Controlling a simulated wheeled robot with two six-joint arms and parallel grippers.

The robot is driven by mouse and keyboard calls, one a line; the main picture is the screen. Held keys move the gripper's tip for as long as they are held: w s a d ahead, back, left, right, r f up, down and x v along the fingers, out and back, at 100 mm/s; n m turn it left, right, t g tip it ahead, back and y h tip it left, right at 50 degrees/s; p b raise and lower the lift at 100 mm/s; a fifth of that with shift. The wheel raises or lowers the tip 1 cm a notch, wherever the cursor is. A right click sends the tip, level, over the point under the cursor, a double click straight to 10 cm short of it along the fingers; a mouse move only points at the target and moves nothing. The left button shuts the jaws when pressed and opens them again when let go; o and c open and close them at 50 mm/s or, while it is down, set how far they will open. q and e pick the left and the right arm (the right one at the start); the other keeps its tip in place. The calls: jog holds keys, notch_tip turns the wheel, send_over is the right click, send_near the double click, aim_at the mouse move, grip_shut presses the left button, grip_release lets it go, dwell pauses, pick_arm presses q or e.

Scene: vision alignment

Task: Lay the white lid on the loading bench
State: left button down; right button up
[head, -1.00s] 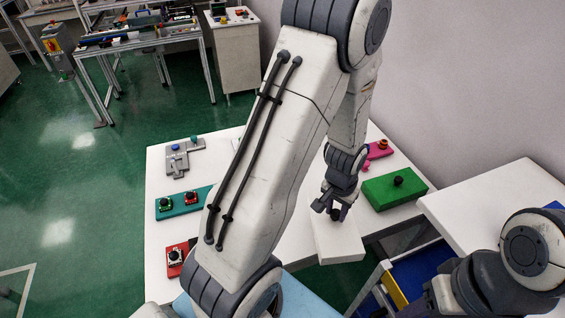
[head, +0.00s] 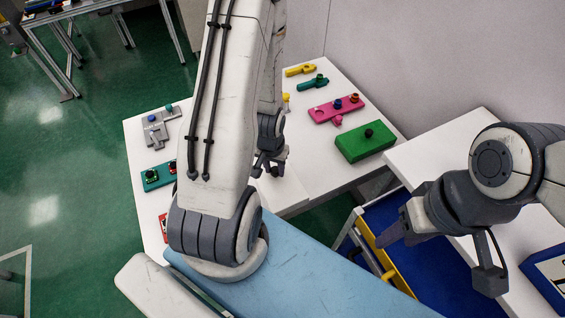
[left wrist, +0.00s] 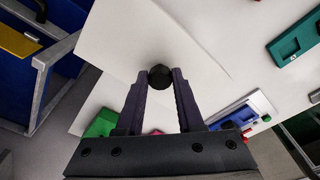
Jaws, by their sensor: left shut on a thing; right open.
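The white lid (head: 288,192) is a flat slab, partly hidden behind my left arm in the head view. In the left wrist view the lid (left wrist: 118,42) spreads beneath the fingers, with a black knob (left wrist: 160,76) on it. My left gripper (head: 268,166) is shut on that knob; its fingers (left wrist: 160,80) clasp it from both sides. The lid is over or on a white bench (head: 318,165); I cannot tell whether it touches. My right gripper (head: 440,255) is open and empty at the right, over the blue drawer. Which bench is the loading bench is not marked.
A green block (head: 362,144) and a pink plate (head: 337,108) lie on the bench, with yellow and teal pieces behind. Grey and teal fixtures (head: 157,178) stand left. A second white table (head: 425,150) and an open blue drawer (head: 375,215) are at right. A light-blue surface (head: 300,275) is in front.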

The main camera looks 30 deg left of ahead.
pick_arm(q)
jog(key=b, duration=0.2)
jog(key=shift+w+a+f+b, duration=0.1)
jog(key=shift+w+f+b, duration=0.2)
jog(key=shift+f, duration=0.1)
jog(key=w+f+p, duration=0.2)
jog(key=w+f, duration=0.1)
jog(key=w+a+f+p, duration=0.1)
jog(key=w+f+p, duration=0.1)
jog(key=w+f, duration=0.1)
jog(key=w+a+f+p, duration=0.1)
jog(key=w+f+p, duration=0.1)
jog(key=w, duration=0.1)
jog(key=shift+a+f, duration=0.2)
jog(key=shift+f, duration=0.35)
jog(key=shift+f+b, duration=0.25)
jog(key=shift+b, duration=0.05)
jog(key=c, duration=0.5)
grip_release()
jog(key=shift+r, duration=0.1)
jog(key=shift+c, duration=0.2)
